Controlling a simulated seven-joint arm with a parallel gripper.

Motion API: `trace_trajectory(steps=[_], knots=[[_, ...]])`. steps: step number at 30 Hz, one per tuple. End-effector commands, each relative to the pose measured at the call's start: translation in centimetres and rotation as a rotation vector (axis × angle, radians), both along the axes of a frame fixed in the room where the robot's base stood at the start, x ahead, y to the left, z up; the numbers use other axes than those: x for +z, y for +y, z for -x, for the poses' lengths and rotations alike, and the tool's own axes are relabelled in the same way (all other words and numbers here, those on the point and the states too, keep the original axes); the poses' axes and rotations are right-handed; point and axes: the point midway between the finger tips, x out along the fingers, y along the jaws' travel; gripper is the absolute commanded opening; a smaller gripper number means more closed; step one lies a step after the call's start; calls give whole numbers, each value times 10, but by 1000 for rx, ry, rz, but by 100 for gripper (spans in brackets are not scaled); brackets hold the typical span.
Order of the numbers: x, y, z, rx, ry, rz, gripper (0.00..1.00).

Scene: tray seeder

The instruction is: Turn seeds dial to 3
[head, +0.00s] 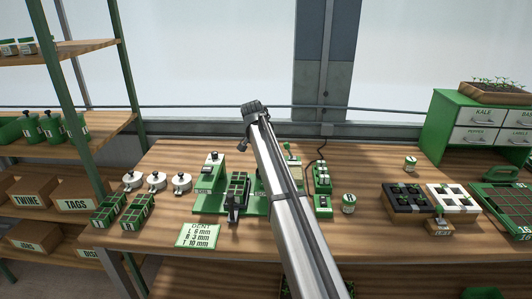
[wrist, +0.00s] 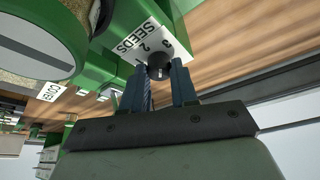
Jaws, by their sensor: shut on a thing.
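In the wrist view, the seeds dial (wrist: 158,64) is a small dark round knob below a white plate (wrist: 146,42) marked SEEDS with the numbers 1, 2 and 3. My gripper (wrist: 162,78) has a blue-grey finger on each side of the knob and is shut on it. The knob's pointer is too small and dark to read, so I cannot tell its setting. In the head view, the green tray seeder (head: 209,205) stands mid-table. My arm crosses in front of its right side there, and the gripper and dial are hidden.
A card (head: 198,236) listing seed depths lies at the front of the table. Lidded white pots (head: 156,181) stand to the left. A small jar (head: 348,204) and a black seed tray (head: 397,211) are to the right.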

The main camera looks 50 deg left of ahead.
Motion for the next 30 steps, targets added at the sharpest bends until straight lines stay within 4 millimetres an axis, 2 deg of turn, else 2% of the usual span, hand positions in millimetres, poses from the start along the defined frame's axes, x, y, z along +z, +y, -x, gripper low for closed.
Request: trace_trajectory(steps=[6,15,30], knots=[[0,2,0,-167,0,0,0],[0,2,0,-314,1,0,0],[0,2,0,-365,1,-1,0]])
